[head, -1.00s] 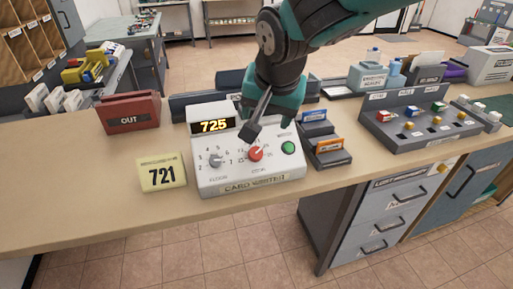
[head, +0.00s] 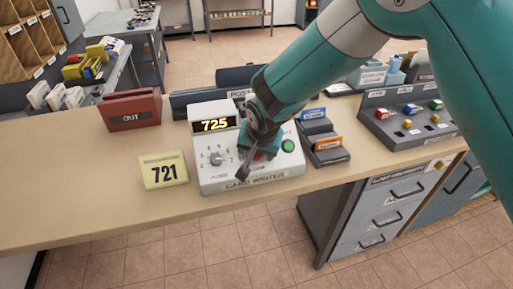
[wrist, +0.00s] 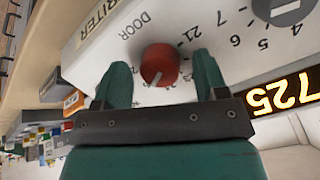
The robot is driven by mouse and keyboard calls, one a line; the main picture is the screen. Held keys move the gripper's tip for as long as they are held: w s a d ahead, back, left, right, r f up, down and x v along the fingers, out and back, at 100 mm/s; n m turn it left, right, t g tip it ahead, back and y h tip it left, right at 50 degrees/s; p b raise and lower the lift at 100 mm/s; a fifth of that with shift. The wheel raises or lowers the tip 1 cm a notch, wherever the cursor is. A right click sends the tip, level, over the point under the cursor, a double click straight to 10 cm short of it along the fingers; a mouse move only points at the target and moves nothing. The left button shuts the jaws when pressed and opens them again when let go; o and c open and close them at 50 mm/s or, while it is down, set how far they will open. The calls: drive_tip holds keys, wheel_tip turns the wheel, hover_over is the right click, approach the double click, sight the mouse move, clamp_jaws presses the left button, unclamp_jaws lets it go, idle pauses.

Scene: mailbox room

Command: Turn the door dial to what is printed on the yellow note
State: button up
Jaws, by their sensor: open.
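The yellow note (head: 163,171) reads 721 and stands on the counter left of the card writer (head: 207,182). The card writer's lit display (head: 214,125) reads 725; it also shows in the wrist view (wrist: 282,95). The red door dial (wrist: 160,64) sits between the two fingers of my open gripper (wrist: 161,76), with a visible gap on each side. In the head view my gripper (head: 262,152) hangs over the dial and mostly hides it. The dial's pointer setting is hard to read.
A grey floor dial (head: 216,159) is left of the door dial, and a green button (head: 289,146) is to its right. A red OUT tray (head: 131,111) stands behind the note. Card holders (head: 326,150) and a switch panel (head: 404,136) stand to the right.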

drive_tip(key=c, duration=0.9)
